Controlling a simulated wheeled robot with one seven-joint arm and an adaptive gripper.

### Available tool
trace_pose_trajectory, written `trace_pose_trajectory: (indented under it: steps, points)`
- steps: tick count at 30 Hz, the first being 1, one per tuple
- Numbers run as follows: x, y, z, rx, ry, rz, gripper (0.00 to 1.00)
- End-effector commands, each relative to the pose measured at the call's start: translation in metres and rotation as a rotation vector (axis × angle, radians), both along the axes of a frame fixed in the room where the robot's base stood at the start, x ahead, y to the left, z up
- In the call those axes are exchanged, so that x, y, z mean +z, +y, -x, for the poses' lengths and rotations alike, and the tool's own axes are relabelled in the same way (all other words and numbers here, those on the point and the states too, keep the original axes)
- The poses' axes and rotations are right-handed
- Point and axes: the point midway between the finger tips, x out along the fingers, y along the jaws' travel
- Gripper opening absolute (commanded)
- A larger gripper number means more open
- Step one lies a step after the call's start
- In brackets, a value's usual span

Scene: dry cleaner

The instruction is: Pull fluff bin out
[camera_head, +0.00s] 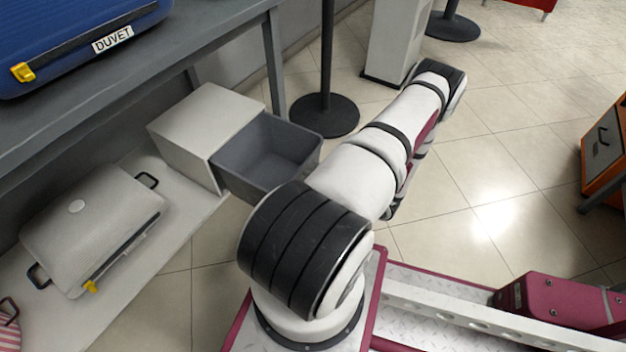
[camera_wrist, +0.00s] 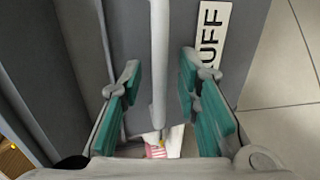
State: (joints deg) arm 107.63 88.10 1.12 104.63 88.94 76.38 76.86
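The fluff bin (camera_head: 268,155) is a grey open-topped drawer standing well out of its white housing (camera_head: 205,112) on the low shelf in the head view. Its inside looks empty. In the wrist view the bin's dark front (camera_wrist: 130,30) carries a white label (camera_wrist: 212,35), of which "UFF" shows. A light grey bar handle (camera_wrist: 159,60) crosses that front. My gripper (camera_wrist: 160,78), with teal finger pads, is open with the handle between its fingers. A gap shows on both sides of the handle. In the head view my arm hides the gripper.
A pale grey case (camera_head: 92,228) lies on the low shelf (camera_head: 165,225) left of the bin. A blue case labelled DUVET (camera_head: 60,35) sits on the table above. A black post base (camera_head: 325,115) stands behind the bin.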

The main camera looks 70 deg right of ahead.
Motion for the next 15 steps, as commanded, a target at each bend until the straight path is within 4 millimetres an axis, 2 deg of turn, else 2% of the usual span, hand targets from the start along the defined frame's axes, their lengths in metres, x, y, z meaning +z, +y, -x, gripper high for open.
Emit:
trace_pose_trajectory:
  steps: [4, 7, 15]
  points:
    - [0.001, 0.001, 0.006, -0.001, 0.001, 0.000, 0.30]
    - [0.004, 0.004, 0.018, -0.002, 0.002, 0.000, 0.30]
    - [0.015, 0.016, 0.070, -0.002, 0.002, -0.001, 0.30]
